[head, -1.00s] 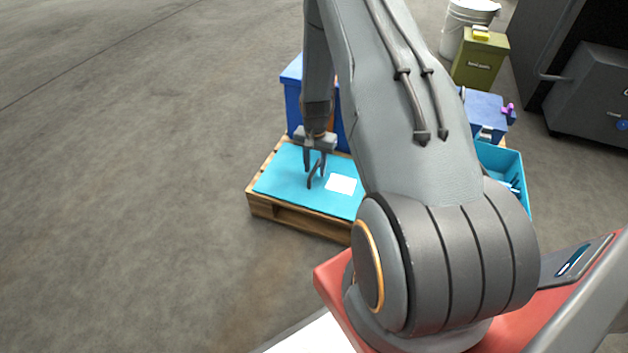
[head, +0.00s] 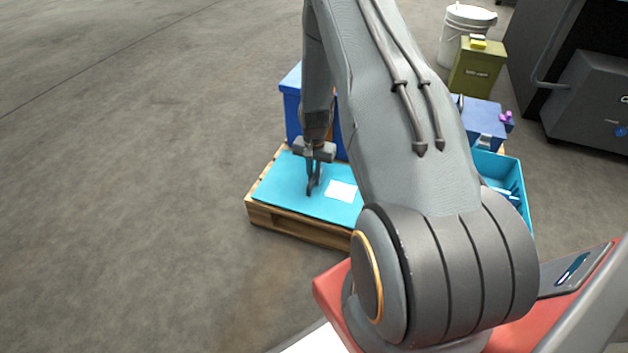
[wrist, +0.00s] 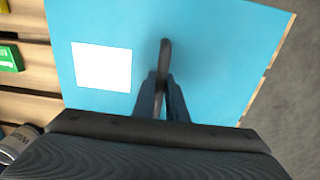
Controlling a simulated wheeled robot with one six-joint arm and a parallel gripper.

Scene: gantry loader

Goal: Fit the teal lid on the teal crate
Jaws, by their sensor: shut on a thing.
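The teal lid (head: 275,188) is a flat panel with a white label (head: 341,191), and it lies on the wooden pallet. In the wrist view the lid (wrist: 225,60) fills most of the picture, with a dark upright handle (wrist: 166,52). My gripper (head: 313,188) points down at the lid; in the wrist view its fingers (wrist: 163,98) are closed on the handle from both sides. The teal crate (head: 500,165) stands open on the right in the head view, partly hidden behind my arm. Some light and blue items show inside it.
The wooden pallet (head: 282,224) carries the lid, with a blue bin (head: 293,103) behind it. A blue box (head: 482,115), an olive box (head: 474,70) and a white bucket (head: 463,28) stand at the back right. A green item (wrist: 10,58) lies beside the lid. Floor at left is clear.

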